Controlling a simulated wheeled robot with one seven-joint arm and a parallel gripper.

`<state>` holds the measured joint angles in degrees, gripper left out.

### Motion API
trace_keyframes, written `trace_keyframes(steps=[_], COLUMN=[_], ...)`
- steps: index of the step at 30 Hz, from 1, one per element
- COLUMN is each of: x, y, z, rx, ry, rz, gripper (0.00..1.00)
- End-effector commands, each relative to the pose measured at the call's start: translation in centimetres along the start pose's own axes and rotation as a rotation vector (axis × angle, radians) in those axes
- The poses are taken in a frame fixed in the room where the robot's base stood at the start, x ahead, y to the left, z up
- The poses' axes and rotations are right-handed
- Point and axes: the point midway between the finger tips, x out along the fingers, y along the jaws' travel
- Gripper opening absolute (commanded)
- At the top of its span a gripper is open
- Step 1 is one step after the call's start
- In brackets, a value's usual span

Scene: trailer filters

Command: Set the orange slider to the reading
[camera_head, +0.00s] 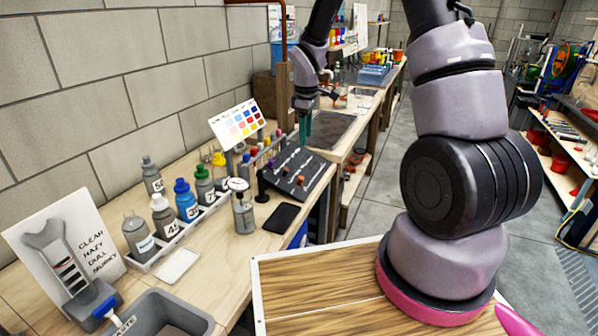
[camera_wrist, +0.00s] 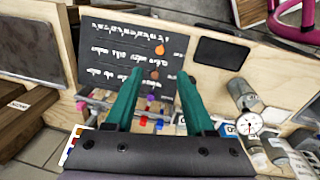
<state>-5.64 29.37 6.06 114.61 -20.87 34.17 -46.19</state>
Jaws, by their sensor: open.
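A dark sloped panel (camera_head: 283,186) with several white scale rows stands on the workbench; it also shows in the wrist view (camera_wrist: 112,58). The orange slider (camera_wrist: 160,50) sits near the end of one row, and an orange knob (camera_head: 301,182) shows at the panel's right side in the head view. A duller brown-orange knob (camera_wrist: 154,75) sits on the row nearer my gripper. My gripper (camera_wrist: 160,74) has its two green fingers apart and empty. In the head view my gripper (camera_head: 305,130) hangs above the panel's far edge, apart from the knobs. A round dial gauge (camera_wrist: 248,121) shows; its reading is too small to tell.
Numbered bottles (camera_head: 187,203) stand in a white rack left of the panel. A colour chart (camera_head: 240,123) stands behind. The aisle floor right of the bench is clear.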

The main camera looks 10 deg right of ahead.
Motion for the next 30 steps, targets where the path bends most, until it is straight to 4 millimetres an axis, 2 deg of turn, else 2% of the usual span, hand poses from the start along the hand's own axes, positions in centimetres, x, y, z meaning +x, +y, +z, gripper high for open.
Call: trace_keyframes(steps=[1, 4, 13, 24, 30], x=[2.1, 4.7, 8.1, 14.8, 16.8], y=[-0.2, -0.5, -0.8, -1.1, -1.1], z=[-0.5, -1.0, -1.2, -1.0, -1.0], rx=[-0.05, -0.122, -0.175, -0.172, -0.171], ry=[-0.012, -0.022, -0.03, -0.03, -0.028], rz=[-0.016, -0.033, -0.046, -0.045, -0.043], gripper=[0.54, 0.54, 0.54, 0.54, 0.54])
